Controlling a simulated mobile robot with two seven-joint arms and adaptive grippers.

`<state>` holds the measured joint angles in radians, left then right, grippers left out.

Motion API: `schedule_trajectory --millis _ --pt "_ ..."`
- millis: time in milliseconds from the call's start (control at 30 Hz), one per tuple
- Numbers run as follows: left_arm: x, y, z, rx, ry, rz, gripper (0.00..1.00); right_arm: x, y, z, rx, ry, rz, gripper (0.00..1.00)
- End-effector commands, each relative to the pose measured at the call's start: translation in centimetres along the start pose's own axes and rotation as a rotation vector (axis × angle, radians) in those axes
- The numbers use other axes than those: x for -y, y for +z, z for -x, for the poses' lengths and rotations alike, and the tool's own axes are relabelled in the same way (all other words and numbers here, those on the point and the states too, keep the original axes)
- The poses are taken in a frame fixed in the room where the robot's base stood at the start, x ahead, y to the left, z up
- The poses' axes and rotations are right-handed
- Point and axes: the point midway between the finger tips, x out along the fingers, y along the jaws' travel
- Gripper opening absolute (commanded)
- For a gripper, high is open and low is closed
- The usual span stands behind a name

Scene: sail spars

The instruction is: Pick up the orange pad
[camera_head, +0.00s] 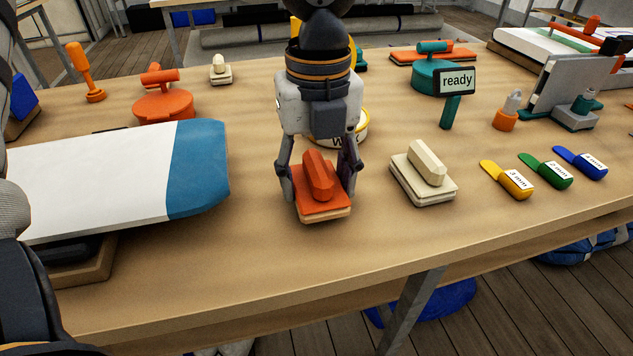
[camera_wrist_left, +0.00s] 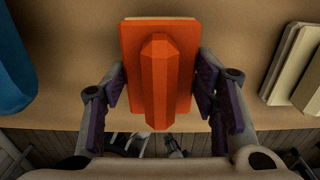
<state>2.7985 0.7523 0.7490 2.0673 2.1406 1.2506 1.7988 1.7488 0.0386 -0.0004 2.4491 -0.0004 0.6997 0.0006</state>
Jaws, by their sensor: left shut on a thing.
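The orange pad (camera_head: 325,208) is a flat block with a faceted ridge-shaped handle on top, near the middle of the table. My left gripper (camera_head: 317,190) points down over it, with one finger on each side, and is shut on it. In the left wrist view the orange pad (camera_wrist_left: 157,75) sits between the two dark-padded fingers. I cannot tell whether its underside touches the table. My right gripper is not in view.
A cream pad (camera_head: 423,172) stands close to the right. A white and blue board (camera_head: 120,175) lies on the left. A round tin (camera_head: 352,130) is partly hidden behind my gripper. Yellow, green and blue tagged spreaders lie at the right. The table's front strip is clear.

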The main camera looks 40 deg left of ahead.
Motion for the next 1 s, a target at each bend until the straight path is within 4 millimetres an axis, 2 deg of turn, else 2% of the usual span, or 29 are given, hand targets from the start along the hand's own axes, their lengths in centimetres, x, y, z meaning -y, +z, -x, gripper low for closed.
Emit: schedule_trajectory --millis 33,67,300,500,600,733,1000 --pt "0.0 0.0 1.8 0.01 -0.013 0.0 0.25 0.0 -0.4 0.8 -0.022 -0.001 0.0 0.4" --pt "0.0 0.0 2.6 0.012 -0.014 0.0 0.25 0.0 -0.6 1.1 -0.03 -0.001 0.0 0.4" --pt "-5.0 -2.8 9.5 0.026 -0.033 -0.001 0.25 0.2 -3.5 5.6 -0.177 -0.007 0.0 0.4" --pt "-9.8 -5.4 10.3 -0.003 -0.009 -0.005 0.25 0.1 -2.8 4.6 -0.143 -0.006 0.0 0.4" --pt "-11.2 -6.1 11.0 -0.002 -0.007 -0.004 0.25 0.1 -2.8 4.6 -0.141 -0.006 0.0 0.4" --pt "-12.2 -6.6 11.5 0.001 -0.005 -0.002 0.25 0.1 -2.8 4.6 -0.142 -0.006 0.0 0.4" --pt "-12.4 -6.7 11.6 0.002 -0.004 -0.001 0.25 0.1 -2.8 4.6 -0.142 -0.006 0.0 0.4"
